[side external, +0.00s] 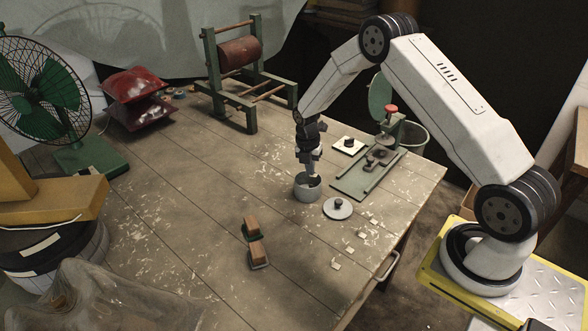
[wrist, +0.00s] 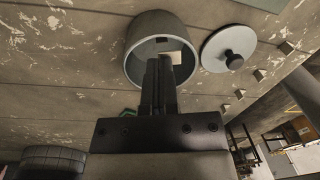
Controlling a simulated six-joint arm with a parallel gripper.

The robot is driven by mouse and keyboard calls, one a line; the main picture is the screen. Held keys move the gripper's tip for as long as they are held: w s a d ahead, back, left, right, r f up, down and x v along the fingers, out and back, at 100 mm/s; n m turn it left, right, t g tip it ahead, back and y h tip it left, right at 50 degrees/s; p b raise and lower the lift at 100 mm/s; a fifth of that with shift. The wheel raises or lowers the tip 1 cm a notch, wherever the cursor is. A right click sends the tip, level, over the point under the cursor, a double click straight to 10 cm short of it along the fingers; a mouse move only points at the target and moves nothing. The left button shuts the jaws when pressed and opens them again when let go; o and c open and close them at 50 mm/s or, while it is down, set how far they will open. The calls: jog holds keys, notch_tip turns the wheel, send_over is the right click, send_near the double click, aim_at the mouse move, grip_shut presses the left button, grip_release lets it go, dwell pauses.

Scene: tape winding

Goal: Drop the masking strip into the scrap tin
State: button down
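The scrap tin (side external: 307,192) is a round grey open tin on the wooden table. It also shows at the top of the wrist view (wrist: 134,62). My gripper (side external: 311,175) points down over the tin's mouth. In the wrist view my gripper's dark fingers (wrist: 159,62) look close together, with their tips within the outline of the tin's opening. A small pale strip (wrist: 178,58) shows inside that outline, just right of the fingertips. It appears apart from the gap between the fingers, but its depth in the tin is hard to judge.
A round grey lid with a dark knob (side external: 338,208) lies right of the tin. Several pale scraps (side external: 336,266) lie near the table's right edge. A green winding fixture (side external: 368,178) stands behind the tin. Two wood-topped blocks (side external: 251,226) sit in front; the table's left middle is clear.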

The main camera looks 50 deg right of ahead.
jog(key=c, duration=0.8)
grip_release()
jog(key=shift+r, duration=0.1)
notch_tip(320, 180, up, 8)
jog(key=shift+w+a+f, duration=0.15)
jog(key=shift+w+f, duration=0.05)
jog(key=shift+w, duration=0.1)
jog(key=s+a+r+m+t, duration=0.1)
jog(key=s+a+r+m, duration=0.3)
jog(key=s+a+m, duration=0.3)
jog(key=s+a+r+m+t, duration=0.2)
jog(key=s+a+r+m, duration=0.2)
jog(key=s+a+m, duration=0.4)
jog(key=s+m, duration=0.5)
jog(key=m, duration=0.1)
jog(key=shift+r+m+t, duration=0.25)
jog(key=shift+m+t, duration=0.05)
jog(key=shift+m, duration=0.1)
